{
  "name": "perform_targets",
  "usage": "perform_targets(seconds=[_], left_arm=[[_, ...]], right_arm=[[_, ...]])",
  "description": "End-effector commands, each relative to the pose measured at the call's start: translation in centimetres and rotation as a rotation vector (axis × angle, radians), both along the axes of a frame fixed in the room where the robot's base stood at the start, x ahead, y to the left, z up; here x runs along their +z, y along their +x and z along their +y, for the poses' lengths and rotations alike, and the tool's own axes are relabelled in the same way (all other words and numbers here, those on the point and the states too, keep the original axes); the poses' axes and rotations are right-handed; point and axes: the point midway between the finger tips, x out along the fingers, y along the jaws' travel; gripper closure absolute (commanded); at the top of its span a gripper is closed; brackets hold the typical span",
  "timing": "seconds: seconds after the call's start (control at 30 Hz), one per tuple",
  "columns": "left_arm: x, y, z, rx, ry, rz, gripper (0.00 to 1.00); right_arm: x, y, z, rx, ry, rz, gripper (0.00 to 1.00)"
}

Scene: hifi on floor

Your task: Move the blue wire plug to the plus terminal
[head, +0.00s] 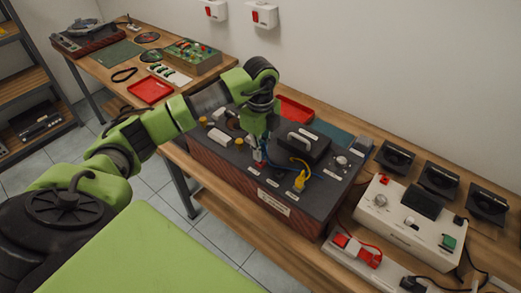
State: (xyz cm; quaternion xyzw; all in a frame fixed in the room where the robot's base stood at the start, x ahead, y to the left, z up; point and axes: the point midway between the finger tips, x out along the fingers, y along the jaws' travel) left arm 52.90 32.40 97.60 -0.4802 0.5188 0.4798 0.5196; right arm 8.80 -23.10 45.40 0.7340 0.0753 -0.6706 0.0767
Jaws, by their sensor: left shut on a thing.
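My left arm reaches in from the left, and its gripper (259,160) points down over the top of the dark hi-fi unit (225,172). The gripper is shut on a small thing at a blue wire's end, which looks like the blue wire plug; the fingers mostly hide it. The blue wire (283,178) runs from there to the right across the unit's top. A yellow plug (300,181) with a yellow wire stands to the right, near small white labels. The labels are too small to read, so I cannot tell which terminal is plus. My right gripper is not in view.
A black block with a grey handle (301,143) stands on the unit just right of the gripper. A white device (408,222), a power strip with a red plug (370,258) and several black boxes are at the right. A red tray (294,109) lies behind.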

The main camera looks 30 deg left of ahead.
Motion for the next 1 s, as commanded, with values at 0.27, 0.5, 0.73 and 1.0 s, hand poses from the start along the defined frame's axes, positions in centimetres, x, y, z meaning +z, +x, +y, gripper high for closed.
perform_targets(seconds=[0.27, 0.5, 0.73, 1.0], left_arm=[[-0.4, 0.0, 0.0, 0.0, 0.0, 0.0, 1.0], [-0.7, 0.0, 0.0, 0.0, 0.0, 0.0, 1.0], [-1.0, 0.0, 0.0, 0.0, 0.0, 0.0, 1.0], [-1.3, 0.0, 0.0, 0.0, 0.0, 0.0, 1.0]], right_arm=[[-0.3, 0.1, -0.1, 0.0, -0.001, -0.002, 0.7], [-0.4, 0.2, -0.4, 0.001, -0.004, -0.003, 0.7], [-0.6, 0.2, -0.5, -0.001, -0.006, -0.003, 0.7], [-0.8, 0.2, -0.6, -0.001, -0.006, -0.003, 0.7]])
